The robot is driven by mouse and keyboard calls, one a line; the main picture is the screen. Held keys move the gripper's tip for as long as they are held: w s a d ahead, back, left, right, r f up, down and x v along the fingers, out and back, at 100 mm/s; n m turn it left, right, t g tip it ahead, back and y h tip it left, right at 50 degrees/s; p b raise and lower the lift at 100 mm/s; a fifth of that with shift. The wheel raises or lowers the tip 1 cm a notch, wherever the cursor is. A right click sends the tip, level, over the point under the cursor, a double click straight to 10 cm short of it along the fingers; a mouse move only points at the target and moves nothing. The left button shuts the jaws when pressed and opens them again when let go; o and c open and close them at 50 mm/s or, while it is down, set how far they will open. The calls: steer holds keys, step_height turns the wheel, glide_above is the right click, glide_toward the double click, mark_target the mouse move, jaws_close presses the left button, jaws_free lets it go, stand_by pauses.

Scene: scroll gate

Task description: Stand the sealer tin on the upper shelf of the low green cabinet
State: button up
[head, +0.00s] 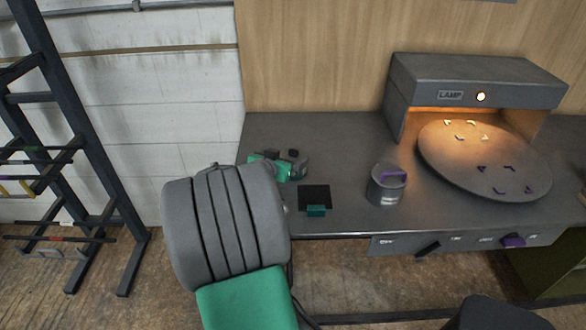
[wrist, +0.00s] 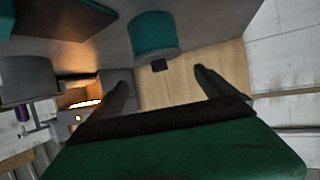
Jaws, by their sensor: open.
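A grey round tin (head: 386,188) with a purple strip on top stands on the grey counter, right of centre; it also shows at the left edge of the wrist view (wrist: 30,82). No label tells which is the sealer tin. My gripper (wrist: 161,77) is open and empty; in the head view it is partly hidden behind my arm. A dark green cabinet (head: 548,262) shows at the lower right; its shelves are unclear.
The black pad (head: 313,192) lies on the counter (head: 340,140). A lit lamp housing (head: 470,80) and a round plate (head: 480,165) with corner marks stand at right. A dark rack (head: 75,130) stands at left.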

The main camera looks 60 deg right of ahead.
mark_target(292, 153)
steer(key=shift+o, duration=0.3)
steer(key=p+x, duration=0.1)
steer(key=x, duration=0.6)
steer(key=shift+d+f+p, duration=0.25)
steer(key=shift+f+p, duration=0.1)
steer(key=shift+p, duration=0.05)
steer(key=shift+c, duration=0.2)
steer(key=shift+r, duration=0.1)
steer(key=c, duration=2)
